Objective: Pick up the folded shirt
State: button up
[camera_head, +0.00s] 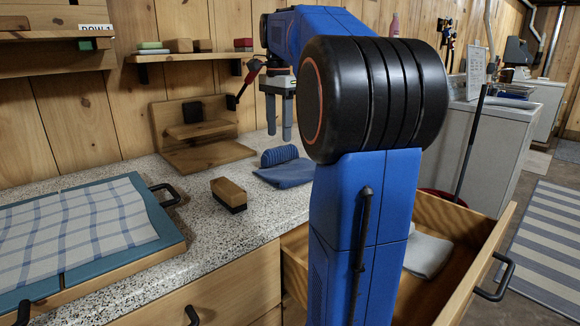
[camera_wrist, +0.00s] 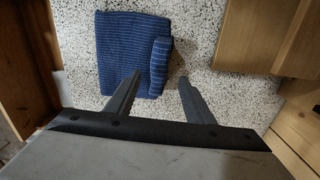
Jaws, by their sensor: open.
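A blue ribbed folded cloth (camera_head: 287,173) lies flat on the speckled counter, with a blue roll (camera_head: 279,155) along its back edge. The flat cloth (camera_wrist: 122,50) and the roll (camera_wrist: 160,62) also show in the wrist view. A pale grey folded cloth (camera_head: 427,254) lies in the open drawer, partly behind my arm. I cannot tell for sure which cloth is the folded shirt. My gripper (camera_head: 279,134) points down above the counter, near the roll. In the wrist view its open, empty fingers (camera_wrist: 159,80) are close to the roll's near end.
A wooden stand (camera_head: 205,152) is against the wall behind the cloth. A wooden block brush (camera_head: 229,194) stands on the counter to the left. A blue-framed board (camera_head: 165,228) with checked fabric fills the counter's left. The drawer (camera_head: 478,262) is pulled out below the counter.

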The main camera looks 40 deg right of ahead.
aim_at(280, 147)
jog(key=shift+s+d+f, duration=0.1)
jog(key=shift+f, duration=2.6)
grip_shut()
